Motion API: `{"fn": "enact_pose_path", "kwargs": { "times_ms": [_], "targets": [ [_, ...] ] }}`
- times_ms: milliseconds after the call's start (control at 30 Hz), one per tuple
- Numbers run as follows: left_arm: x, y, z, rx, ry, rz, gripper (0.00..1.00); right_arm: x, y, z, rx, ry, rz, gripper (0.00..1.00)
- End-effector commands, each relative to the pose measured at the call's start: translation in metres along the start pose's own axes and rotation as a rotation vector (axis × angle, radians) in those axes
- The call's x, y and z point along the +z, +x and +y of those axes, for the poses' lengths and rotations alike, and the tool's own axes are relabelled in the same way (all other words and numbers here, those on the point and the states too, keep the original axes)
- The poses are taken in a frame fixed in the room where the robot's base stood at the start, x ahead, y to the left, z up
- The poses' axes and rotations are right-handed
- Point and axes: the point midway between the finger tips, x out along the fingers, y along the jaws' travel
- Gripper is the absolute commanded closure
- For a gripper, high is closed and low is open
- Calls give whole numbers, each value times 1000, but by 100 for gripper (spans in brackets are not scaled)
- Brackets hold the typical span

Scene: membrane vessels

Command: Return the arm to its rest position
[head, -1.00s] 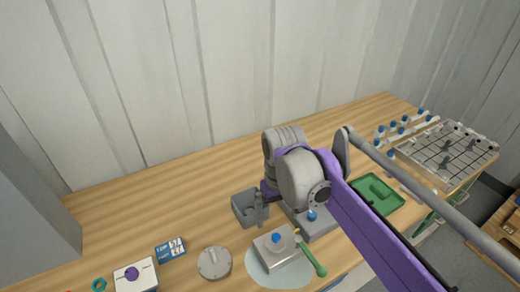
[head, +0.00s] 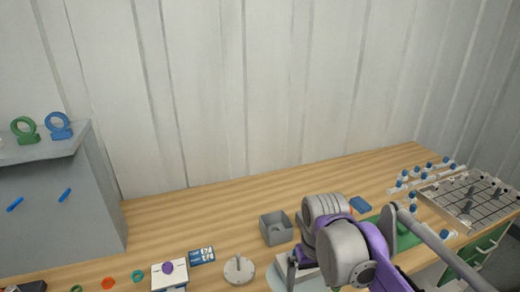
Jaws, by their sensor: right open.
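My right arm comes in from the lower right, with its grey and purple wrist over the workbench (head: 160,225). My right gripper (head: 292,268) is at the wrist's left side, small and partly hidden by the wrist. It is open and no object shows between its fingers. It is just in front of the grey open box (head: 268,236), over the pale round mat (head: 277,281). What stands on the mat is mostly hidden by my arm. My left gripper is not in view.
A round grey disc (head: 239,271), a blue card (head: 202,256) and a white box with a purple knob (head: 170,277) lie left. A green tray (head: 406,240), blue-capped vessels and a gridded rack (head: 468,199) are right. A grey cabinet (head: 60,205) stands far left. The bench's back middle is clear.

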Motion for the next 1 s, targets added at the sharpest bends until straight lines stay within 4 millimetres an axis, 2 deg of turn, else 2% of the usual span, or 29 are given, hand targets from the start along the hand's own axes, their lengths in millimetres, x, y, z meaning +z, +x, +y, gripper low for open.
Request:
{"fn": "enact_pose_path", "kwargs": {
  "times_ms": [33, 267, 400, 533, 700, 1000],
  "targets": [
    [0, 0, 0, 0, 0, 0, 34, 14, 6, 5, 1, 13, 27, 0],
    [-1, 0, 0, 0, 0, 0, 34, 60, 34, 22, 6, 59, 173, 0],
    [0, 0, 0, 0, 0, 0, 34, 97, 63, 32, 16, 94, 287, 0],
    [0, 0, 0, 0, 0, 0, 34, 125, 88, 39, 27, 121, 378, 0],
    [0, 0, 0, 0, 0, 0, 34, 142, 106, 42, 36, 138, 441, 0],
    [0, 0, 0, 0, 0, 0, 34, 144, 109, 43, 38, 140, 451, 0]
  ]
}}
